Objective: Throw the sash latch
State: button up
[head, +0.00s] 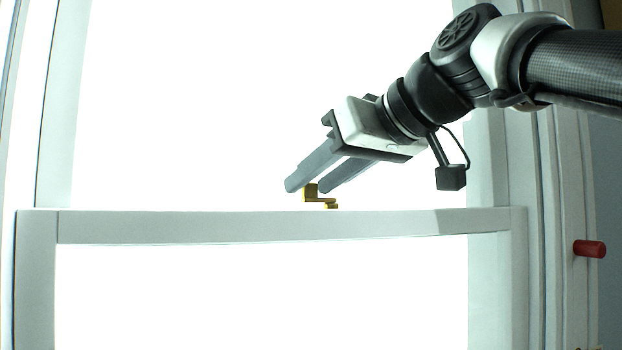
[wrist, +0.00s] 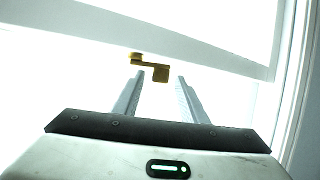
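The sash latch (head: 313,194) is a small brass-yellow piece on top of the white window rail (head: 200,226), near its middle. In the wrist view the latch (wrist: 149,67) has a round end at left and a block-like tab at right. My gripper (head: 306,187) comes down from the upper right, its two grey fingers apart at the latch. In the wrist view the gripper (wrist: 158,76) is open, with the latch tab between and just beyond the fingertips. I cannot tell whether a finger touches it.
A white window frame (head: 488,160) stands around the bright panes. A red cylindrical knob (head: 590,249) sticks out at the right of the frame. The space above the rail to the left of my gripper is clear.

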grip_shut()
jog(key=shift+w+a+m+t+h+b, duration=0.1)
jog(key=shift+w+a+m+t+h, duration=0.2)
jog(key=shift+m+h, duration=0.5)
jog(key=shift+w+a+m+t+h+b, duration=0.15)
jog(key=shift+m+t+h, duration=0.3)
jog(key=shift+m+h, duration=0.35)
jog(key=shift+w+a+m+t+h+b, duration=0.1)
jog(key=shift+a+m+t+h, duration=0.2)
jog(key=shift+m+h, duration=0.5)
grip_release()
